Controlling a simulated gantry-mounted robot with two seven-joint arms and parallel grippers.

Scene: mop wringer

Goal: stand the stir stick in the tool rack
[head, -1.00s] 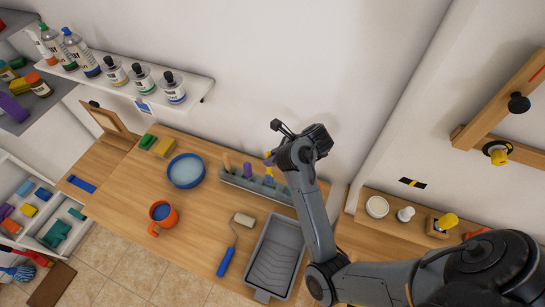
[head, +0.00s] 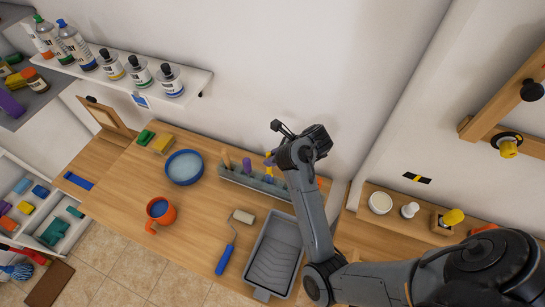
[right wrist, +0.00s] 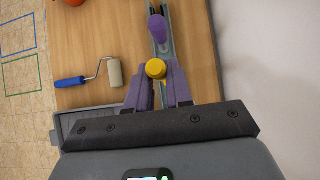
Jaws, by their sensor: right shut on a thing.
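My right gripper (right wrist: 156,82) is shut on a yellow round-topped stick, which I take as the stir stick (right wrist: 156,69). In the head view the stick (head: 269,160) is upright at the grey tool rack (head: 236,176), in line with its slots. Its lower end is hidden, so I cannot tell how deep it sits. The rack also shows in the right wrist view (right wrist: 165,48), under and ahead of the fingers. My left gripper is not in view.
A grey paint tray (head: 272,257) and a blue-handled roller (head: 225,259) lie in front of the rack. A blue bowl (head: 184,167) and an orange mug (head: 161,212) stand to the left. The wall is close behind the rack.

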